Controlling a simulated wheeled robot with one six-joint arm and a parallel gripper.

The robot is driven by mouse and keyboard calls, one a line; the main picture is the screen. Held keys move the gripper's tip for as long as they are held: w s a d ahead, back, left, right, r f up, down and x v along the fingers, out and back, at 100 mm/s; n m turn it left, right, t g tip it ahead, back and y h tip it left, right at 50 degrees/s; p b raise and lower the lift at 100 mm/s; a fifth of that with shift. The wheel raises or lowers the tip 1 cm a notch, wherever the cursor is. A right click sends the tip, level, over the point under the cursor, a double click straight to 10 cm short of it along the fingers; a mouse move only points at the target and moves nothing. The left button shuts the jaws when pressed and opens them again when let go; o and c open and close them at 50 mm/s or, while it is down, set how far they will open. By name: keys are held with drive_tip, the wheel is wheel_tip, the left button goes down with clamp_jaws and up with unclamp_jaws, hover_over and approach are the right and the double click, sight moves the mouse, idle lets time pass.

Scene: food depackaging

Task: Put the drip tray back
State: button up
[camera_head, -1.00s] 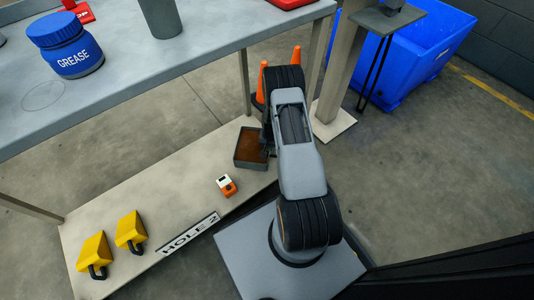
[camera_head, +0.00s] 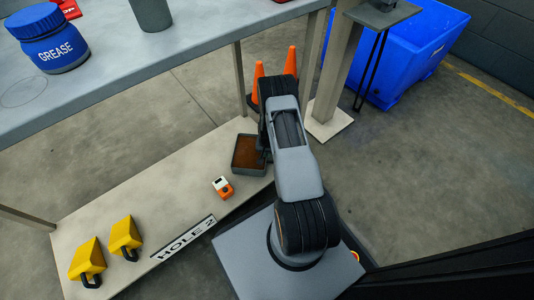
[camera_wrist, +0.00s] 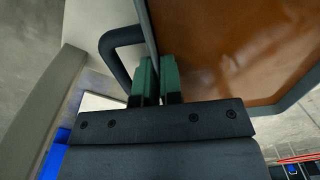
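The drip tray (camera_head: 235,166) is a dark grey open box with brown liquid in it, at the right end of the low shelf. It looks level and appears to rest on the shelf. In the wrist view its thin wall (camera_wrist: 151,35) runs between the green fingertips of my gripper (camera_wrist: 158,78). One finger is on the brown inner side, the other on the outer side beside the black loop handle (camera_wrist: 108,50). The fingers look closed on the wall. In the head view my arm hides the gripper and the tray's right side.
The workbench (camera_head: 190,55) with a grease jar (camera_head: 48,40) stands above. Orange cones (camera_head: 291,62) and a blue bin (camera_head: 385,65) are behind.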

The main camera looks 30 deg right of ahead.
drive_tip(key=o, duration=0.4)
drive_tip(key=shift+c, duration=0.2)
drive_tip(key=shift+r+p, duration=1.85)
drive_tip(key=shift+r, duration=2.1)
